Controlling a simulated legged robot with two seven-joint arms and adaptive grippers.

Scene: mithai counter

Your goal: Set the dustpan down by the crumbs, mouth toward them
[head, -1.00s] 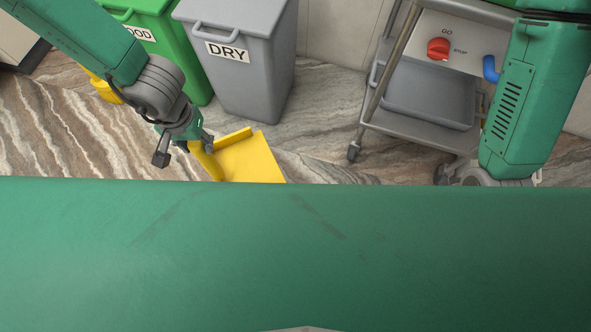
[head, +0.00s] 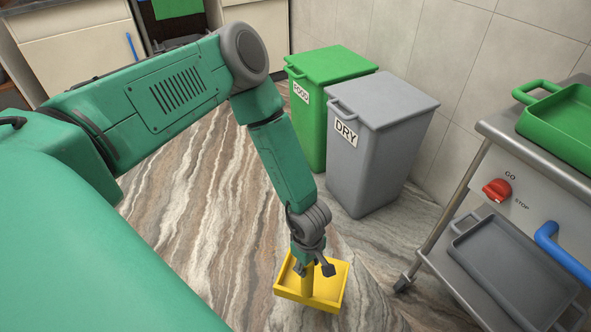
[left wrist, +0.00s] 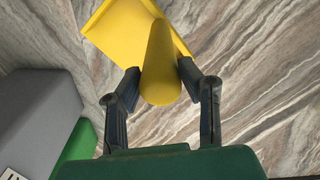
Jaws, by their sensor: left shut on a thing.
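The yellow dustpan (head: 337,285) is at or just above the streaked stone floor, in the lower middle of the head view; I cannot tell whether it touches the floor. My left gripper (head: 314,268) reaches down to it from above and is shut on its handle. In the left wrist view the thick yellow handle (left wrist: 160,65) lies between the two fingers (left wrist: 160,85), and the flat pan (left wrist: 120,28) extends beyond it. I cannot make out any crumbs in either view. My right gripper is out of view.
A green FOOD bin (head: 325,72) and a grey DRY bin (head: 385,130) stand behind the dustpan. At right is a metal cart (head: 480,170) with a green tray (head: 562,125), a red knob (head: 497,190) and a grey tray (head: 515,270). Floor (head: 200,225) left of the dustpan is clear.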

